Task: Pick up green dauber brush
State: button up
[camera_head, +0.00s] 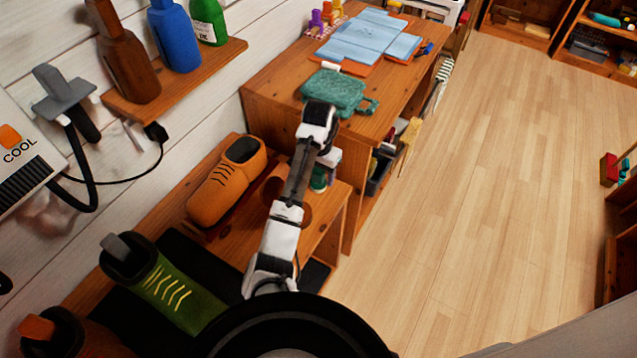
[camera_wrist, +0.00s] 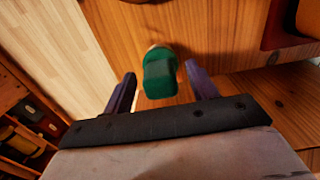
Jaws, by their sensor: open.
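The green dauber brush (camera_wrist: 160,75) shows in the wrist view as a dark green block-like top with a small pale part behind it, over the wooden bench. It lies between the two fingers of my gripper (camera_wrist: 162,88), which are apart, with a gap on each side of it. In the head view the green brush (camera_head: 319,178) is partly hidden beside my gripper (camera_head: 326,158), at the right end of the wooden bench (camera_head: 322,240). My gripper points down there. I cannot tell how far the brush's lower part reaches.
An orange shoe (camera_head: 226,182) stands on the bench left of my arm. A green shoe (camera_head: 178,290) is nearer. A taller wooden desk (camera_head: 275,88) with a teal cloth-like item (camera_head: 335,92) stands just behind my gripper. The floor (camera_head: 470,190) at right is clear.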

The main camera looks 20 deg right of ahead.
jog(key=shift+f, duration=0.4)
jog(key=c, duration=1.1)
jog(key=shift+o, duration=0.2)
notch_tip(320, 180, up, 20)
jog(key=p, duration=0.5)
jog(key=shift+p, duration=0.35)
